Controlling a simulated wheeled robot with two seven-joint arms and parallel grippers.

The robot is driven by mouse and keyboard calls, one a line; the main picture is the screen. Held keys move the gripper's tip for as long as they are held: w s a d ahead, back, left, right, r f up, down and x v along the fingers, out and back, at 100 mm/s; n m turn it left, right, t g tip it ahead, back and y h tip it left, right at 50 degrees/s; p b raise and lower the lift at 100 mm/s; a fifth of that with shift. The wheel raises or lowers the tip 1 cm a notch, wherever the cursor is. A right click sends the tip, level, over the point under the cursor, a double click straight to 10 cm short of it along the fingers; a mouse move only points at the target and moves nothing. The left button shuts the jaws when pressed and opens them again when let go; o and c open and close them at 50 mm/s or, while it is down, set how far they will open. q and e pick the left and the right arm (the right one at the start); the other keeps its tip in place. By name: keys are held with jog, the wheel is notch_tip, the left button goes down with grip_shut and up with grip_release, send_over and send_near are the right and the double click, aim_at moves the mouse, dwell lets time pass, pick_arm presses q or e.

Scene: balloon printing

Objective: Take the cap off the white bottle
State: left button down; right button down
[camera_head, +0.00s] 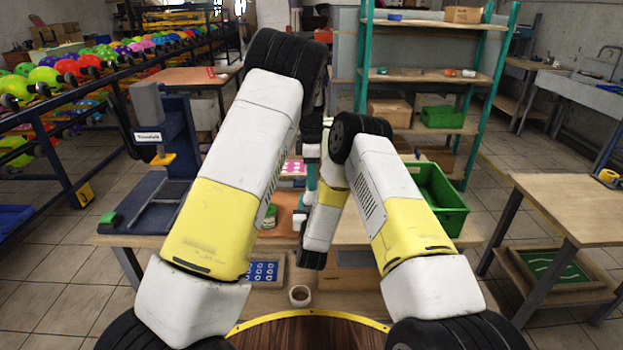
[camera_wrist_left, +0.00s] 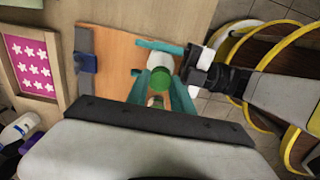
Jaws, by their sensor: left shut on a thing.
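My left gripper (camera_head: 311,178) is mostly hidden behind my arms in the head view. In the left wrist view its teal fingers (camera_wrist_left: 160,92) close on a round green cap (camera_wrist_left: 158,79). A white bottle body (camera_wrist_left: 160,62) shows just beyond the cap, partly covered. My right gripper (camera_wrist_left: 172,60) comes in from the right of that view, with one teal finger on each side of the white body. I cannot tell whether the cap and bottle are apart.
An orange-brown mat (camera_wrist_left: 115,60) lies on the table beneath, with a blue piece (camera_wrist_left: 86,62) on it. A pink star tray (camera_wrist_left: 32,65) and another white bottle (camera_wrist_left: 18,130) are at the left. A green crate (camera_head: 440,208) stands at the table's right.

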pick_arm(q)
jog(key=shift+r, duration=0.25)
jog(key=shift+r, duration=0.9)
jog(key=shift+r, duration=2)
pick_arm(e)
jog(key=c, duration=0.6)
grip_release()
